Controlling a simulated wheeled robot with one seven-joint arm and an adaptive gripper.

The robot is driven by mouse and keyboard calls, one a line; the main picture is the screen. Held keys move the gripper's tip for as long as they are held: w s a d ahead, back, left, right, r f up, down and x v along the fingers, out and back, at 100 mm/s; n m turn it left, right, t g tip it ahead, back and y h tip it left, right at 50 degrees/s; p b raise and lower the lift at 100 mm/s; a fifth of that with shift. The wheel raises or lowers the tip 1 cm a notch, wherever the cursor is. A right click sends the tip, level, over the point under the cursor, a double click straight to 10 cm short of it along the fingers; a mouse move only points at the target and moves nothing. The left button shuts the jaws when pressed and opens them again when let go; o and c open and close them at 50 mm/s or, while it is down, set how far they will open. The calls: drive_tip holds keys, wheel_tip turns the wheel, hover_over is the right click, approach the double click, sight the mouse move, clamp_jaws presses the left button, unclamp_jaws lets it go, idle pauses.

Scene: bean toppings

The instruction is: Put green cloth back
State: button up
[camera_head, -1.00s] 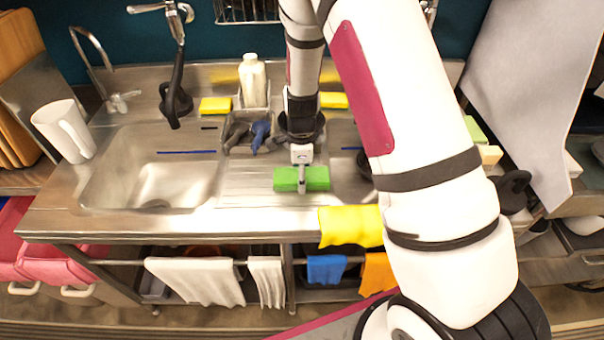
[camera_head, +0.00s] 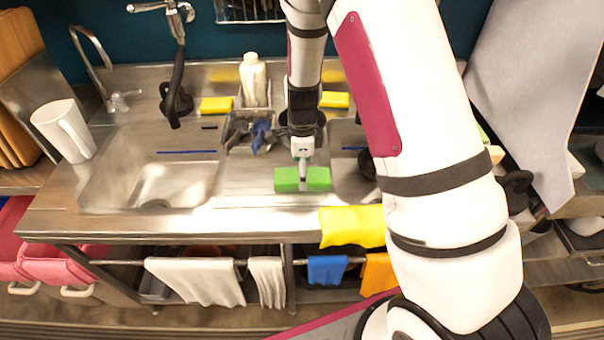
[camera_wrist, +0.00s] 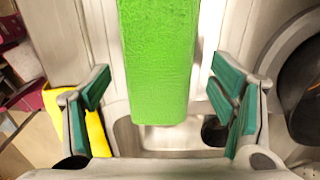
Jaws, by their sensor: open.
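The green cloth (camera_head: 318,179) is a bright green block-like piece on the ribbed steel drainboard, right of the sink basin. My gripper (camera_head: 303,180) is directly over it, pointing down, with a finger in front of the cloth's middle. In the wrist view the green cloth (camera_wrist: 158,60) runs from the top edge down between the spread teal-padded fingers of my gripper (camera_wrist: 165,105). There are gaps on both sides, and no finger appears to touch it. Its exact height relative to the fingertips is unclear.
A yellow cloth (camera_head: 350,226) hangs over the counter's front edge. White (camera_head: 195,279), blue (camera_head: 326,269) and orange (camera_head: 377,271) cloths hang on the rail below. A caddy (camera_head: 236,133), white bottle (camera_head: 254,80) and yellow sponges (camera_head: 216,105) stand behind. The sink basin (camera_head: 150,185) is at left.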

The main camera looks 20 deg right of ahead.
drive_tip(key=s+r+n+t, duration=0.1)
drive_tip(key=s+r+n, duration=0.2)
drive_tip(key=r, duration=0.5)
drive_tip(key=s+r+n+t+y, duration=0.1)
drive_tip(key=s+r+n, duration=0.25)
drive_tip(key=r, duration=0.55)
drive_tip(key=s+r+n+t, duration=0.1)
drive_tip(key=s+r+n, duration=0.25)
drive_tip(key=r, duration=0.45)
drive_tip(key=s+r+n+t, duration=0.1)
drive_tip(key=s+r+n, duration=0.2)
drive_tip(key=s+n, duration=0.2)
drive_tip(key=s+r+n+t+h, duration=0.1)
drive_tip(key=s+r+n, duration=0.3)
drive_tip(key=s+n, duration=0.2)
drive_tip(key=shift+s+n+t+b, duration=0.3)
drive_tip(key=shift+s+b, duration=0.1)
drive_tip(key=shift+s, duration=0.6)
drive_tip(key=shift+r, duration=0.1)
